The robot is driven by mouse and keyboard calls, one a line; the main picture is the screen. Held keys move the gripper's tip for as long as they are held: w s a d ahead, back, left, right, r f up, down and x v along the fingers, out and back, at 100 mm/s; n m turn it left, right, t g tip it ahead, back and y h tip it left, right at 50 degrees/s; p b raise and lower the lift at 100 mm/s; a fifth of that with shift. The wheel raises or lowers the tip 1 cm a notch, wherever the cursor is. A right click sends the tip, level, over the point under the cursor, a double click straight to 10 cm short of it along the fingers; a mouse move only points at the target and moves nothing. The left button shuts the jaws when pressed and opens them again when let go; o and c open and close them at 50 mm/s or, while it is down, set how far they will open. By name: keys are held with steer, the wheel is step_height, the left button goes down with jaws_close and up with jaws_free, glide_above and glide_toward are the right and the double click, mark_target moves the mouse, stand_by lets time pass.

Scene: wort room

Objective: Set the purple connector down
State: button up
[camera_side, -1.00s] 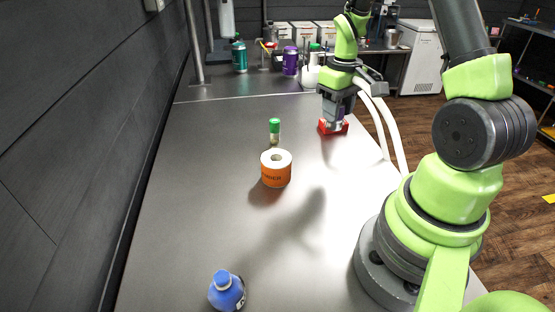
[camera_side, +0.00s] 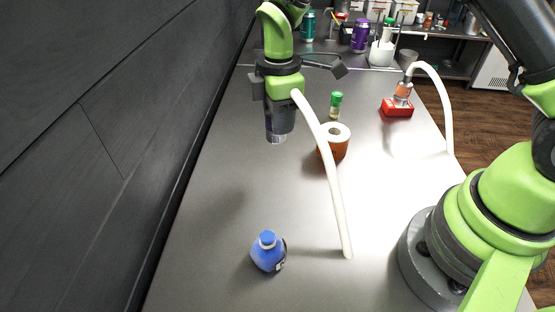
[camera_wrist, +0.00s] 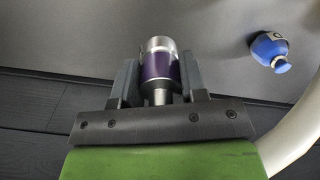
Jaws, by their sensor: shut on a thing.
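My gripper (camera_wrist: 158,80) is shut on the purple connector (camera_wrist: 158,67), which has a silver metal end and a purple band in the wrist view. In the side view my gripper (camera_side: 279,132) hangs above the left part of the grey table (camera_side: 225,215), and its fingers mostly hide the connector. A white hose (camera_side: 328,180) runs from the gripper area down to the table. A red block (camera_side: 397,108) stands at the back right of the table with an orange-and-metal connector (camera_side: 403,90) upright in it and another white hose (camera_side: 440,90).
An orange tape roll (camera_side: 334,147) and a green-capped vial (camera_side: 336,104) stand right of my gripper. A blue bottle (camera_side: 268,252) stands at the front; it also shows in the wrist view (camera_wrist: 270,50). A dark wall (camera_side: 120,110) borders the table's left side. The table's left middle is clear.

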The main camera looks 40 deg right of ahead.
step_height(320, 180, down, 8)
steer(key=shift+f, duration=0.15)
steer(key=shift+f, duration=0.1)
steer(key=o, duration=1)
